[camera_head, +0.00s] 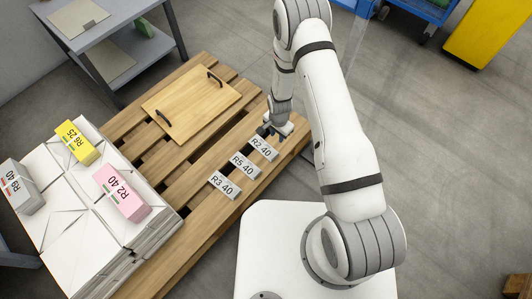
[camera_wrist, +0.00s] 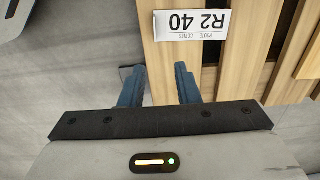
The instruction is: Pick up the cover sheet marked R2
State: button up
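The white sheet marked R2 40 (camera_head: 262,149) lies flat on the wooden pallet (camera_head: 168,262), at the far end of a row of three. It also shows in the wrist view (camera_wrist: 190,24), upside down, just beyond my fingertips. My gripper (camera_head: 274,131) is above the pallet's right edge, beside the sheet and apart from it. In the wrist view my gripper's two blue fingers (camera_wrist: 159,72) stand apart with nothing between them. A pink bundle also marked R2 40 (camera_head: 122,192) sits on the newspaper stack at left.
Sheets R5 40 (camera_head: 245,165) and R3 40 (camera_head: 223,185) lie nearer on the pallet. A wooden board with handles (camera_head: 190,108) lies behind. The newspaper stack (camera_head: 62,215) also carries a yellow bundle (camera_head: 76,143) and a grey bundle (camera_head: 20,187). A grey shelf (camera_head: 167,45) stands back left.

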jog(key=b, duration=0.2)
send_over(275, 156)
jog(key=shift+m, duration=0.3)
notch_tip(275, 156, down, 9)
jog(key=shift+s+r, duration=0.1)
notch_tip(275, 156, down, 6)
jog(key=shift+r+b, duration=0.15)
jog(key=shift+b, duration=0.65)
jog(key=shift+c, duration=0.3)
grip_shut()
